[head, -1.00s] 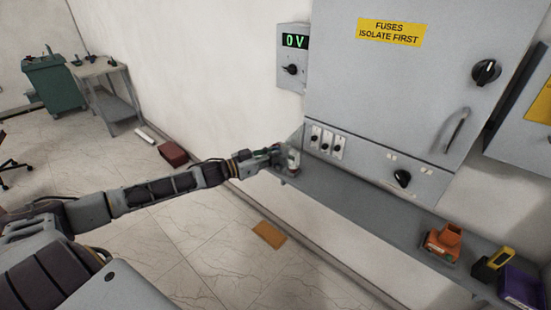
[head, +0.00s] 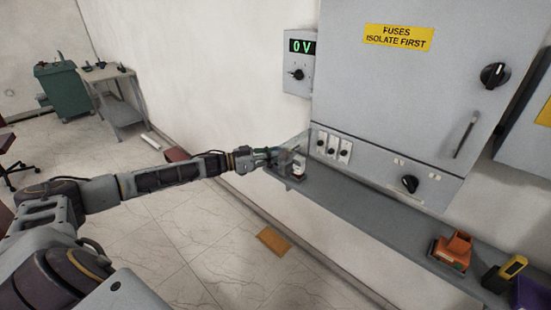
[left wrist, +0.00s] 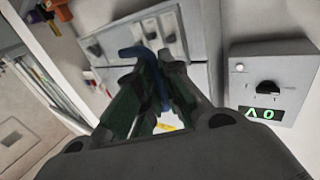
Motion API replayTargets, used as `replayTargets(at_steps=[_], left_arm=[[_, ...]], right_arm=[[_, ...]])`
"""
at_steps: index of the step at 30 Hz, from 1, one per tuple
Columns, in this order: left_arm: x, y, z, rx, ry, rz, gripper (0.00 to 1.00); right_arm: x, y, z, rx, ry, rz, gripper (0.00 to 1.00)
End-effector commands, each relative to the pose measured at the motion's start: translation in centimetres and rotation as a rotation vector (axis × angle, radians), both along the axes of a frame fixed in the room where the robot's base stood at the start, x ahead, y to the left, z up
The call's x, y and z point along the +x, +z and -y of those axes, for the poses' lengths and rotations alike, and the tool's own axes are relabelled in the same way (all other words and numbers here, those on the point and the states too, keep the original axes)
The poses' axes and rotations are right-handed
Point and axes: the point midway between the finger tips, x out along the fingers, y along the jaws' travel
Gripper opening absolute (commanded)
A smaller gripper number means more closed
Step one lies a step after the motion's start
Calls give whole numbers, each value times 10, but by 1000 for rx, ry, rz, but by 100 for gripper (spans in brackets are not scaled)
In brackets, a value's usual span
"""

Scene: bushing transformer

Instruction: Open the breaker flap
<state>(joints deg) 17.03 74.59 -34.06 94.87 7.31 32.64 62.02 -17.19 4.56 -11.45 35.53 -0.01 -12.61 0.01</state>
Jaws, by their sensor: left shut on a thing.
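The three breakers (head: 333,146) sit in the lower left of the grey cabinet front, uncovered in the head view. They show upside down in the left wrist view (left wrist: 148,40). A clear pane, seemingly the breaker flap (head: 294,143), stands out from the panel's left side. My left gripper (head: 271,156) is at this pane's outer edge, left of the breakers. In the left wrist view its dark green fingers (left wrist: 155,85) are shut on a blue curved piece (left wrist: 146,56), seemingly the flap's handle. Its exact joint to the pane is unclear. My right gripper is out of view.
A voltage box (head: 300,62) reading 0 V hangs left of the cabinet (head: 410,90). A grey shelf (head: 365,213) runs below, with a small white and red object (head: 298,172) at its left end and an orange object (head: 452,248) further right.

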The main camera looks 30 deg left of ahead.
Motion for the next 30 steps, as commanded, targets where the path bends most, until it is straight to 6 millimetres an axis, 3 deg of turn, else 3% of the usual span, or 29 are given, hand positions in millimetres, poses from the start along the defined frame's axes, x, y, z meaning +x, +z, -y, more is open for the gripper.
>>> replayTargets(at_steps=[30], left_arm=[[7,-4,-13,-2,-90,-8,0]], right_arm=[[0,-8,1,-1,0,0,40]])
